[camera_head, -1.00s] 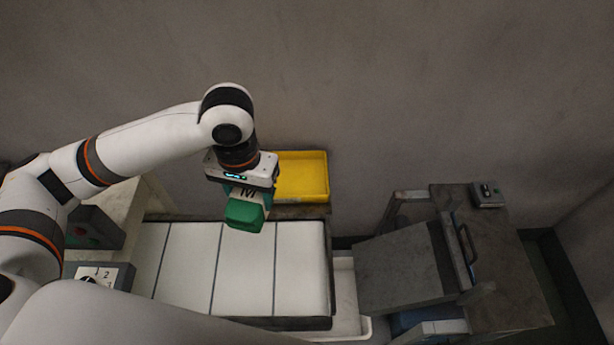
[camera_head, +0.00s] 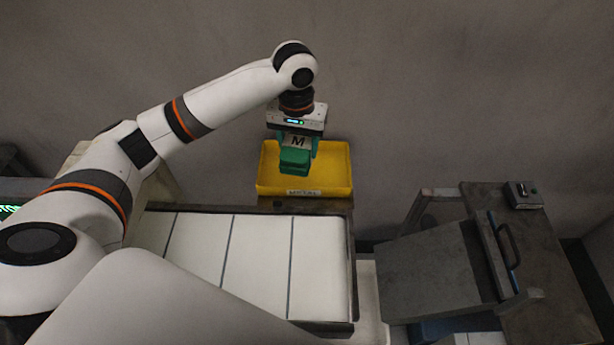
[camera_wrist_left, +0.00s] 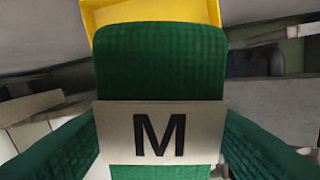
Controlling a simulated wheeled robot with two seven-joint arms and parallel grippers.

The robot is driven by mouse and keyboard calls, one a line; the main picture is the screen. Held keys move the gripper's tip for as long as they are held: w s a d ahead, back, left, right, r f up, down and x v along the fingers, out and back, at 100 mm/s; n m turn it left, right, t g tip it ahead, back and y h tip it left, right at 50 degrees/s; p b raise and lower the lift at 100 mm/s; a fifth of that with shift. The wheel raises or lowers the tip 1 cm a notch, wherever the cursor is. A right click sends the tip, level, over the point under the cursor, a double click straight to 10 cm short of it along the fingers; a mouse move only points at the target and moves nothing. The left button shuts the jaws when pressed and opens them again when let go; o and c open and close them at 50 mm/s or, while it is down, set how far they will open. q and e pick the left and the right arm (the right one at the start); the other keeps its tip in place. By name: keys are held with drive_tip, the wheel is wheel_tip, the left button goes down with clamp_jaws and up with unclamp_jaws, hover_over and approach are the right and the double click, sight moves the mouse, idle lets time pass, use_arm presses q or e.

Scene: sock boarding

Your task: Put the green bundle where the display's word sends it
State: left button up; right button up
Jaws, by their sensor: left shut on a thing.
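My left gripper (camera_head: 298,152) is shut on the green bundle (camera_head: 294,162), which has a pale band marked with a black M. In the head view the bundle appears in front of the yellow bin (camera_head: 340,172); its height above the bin is hard to tell. The bundle and its M band fill the middle of the left wrist view (camera_wrist_left: 160,70), with the bin's yellow edge beyond it. A display (camera_head: 10,210) with green lettering is cut off at the left edge and its word is unreadable. My right gripper is not in view.
A white belt (camera_head: 255,262) with dark cross lines lies in front of the bin. The bin has a small label (camera_head: 304,192), too blurred to read surely. A grey machine (camera_head: 435,270) with a dark handle stands at the right. A wall rises behind.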

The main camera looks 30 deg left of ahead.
use_arm(q)
drive_tip(key=w+a+f, duration=0.2)
drive_tip(key=a+f, duration=0.1)
drive_tip(key=w+a+f+n+b, duration=0.1)
drive_tip(key=w+a+f, duration=0.1)
drive_tip(key=f, duration=0.2)
drive_tip(key=w+a+f+n, duration=0.1)
drive_tip(key=w+a+f, duration=0.1)
drive_tip(key=a+f, duration=0.1)
drive_tip(key=shift+w+a+f+b, duration=0.15)
drive_tip(key=shift+a+f+b, duration=0.25)
drive_tip(key=shift+f, duration=2.45)
drive_tip(key=shift+d+f, duration=0.1)
drive_tip(key=o, duration=1)
drive_tip(key=shift+o, duration=0.2)
wheel_tip(320, 180, up, 12)
